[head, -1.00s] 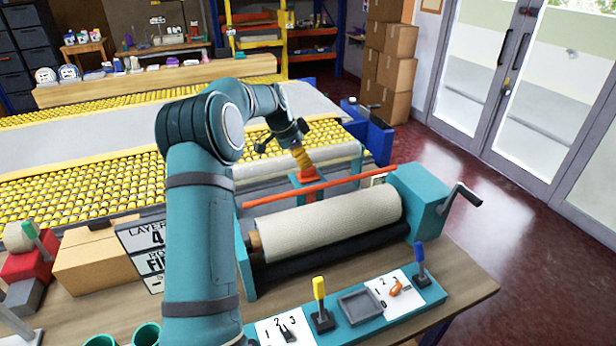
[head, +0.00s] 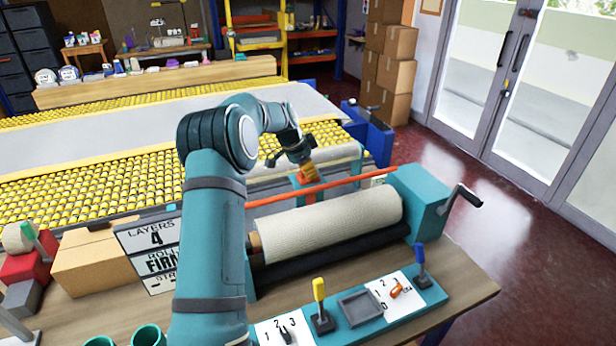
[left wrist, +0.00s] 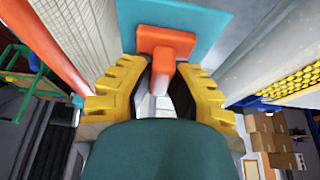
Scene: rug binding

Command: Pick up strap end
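An orange T-shaped piece (left wrist: 166,42), which looks like the strap end, stands out from a teal plate (left wrist: 205,22) in the left wrist view. My left gripper (left wrist: 164,72) has its two yellow fingers apart, one on each side of the orange stem. A gap shows beside the stem, and I cannot tell whether either finger touches it. In the head view my left gripper (head: 310,176) points down over the orange piece behind the roller, and the fingers partly hide it. My right gripper is not in view.
A cream roll (head: 330,222) lies in the teal winder, with an orange bar (head: 325,186) along its back close to my left gripper. A crank (head: 462,197) sticks out at the right. Yellow roller beds (head: 90,187) lie beyond. Cartons (head: 395,75) stand at the back.

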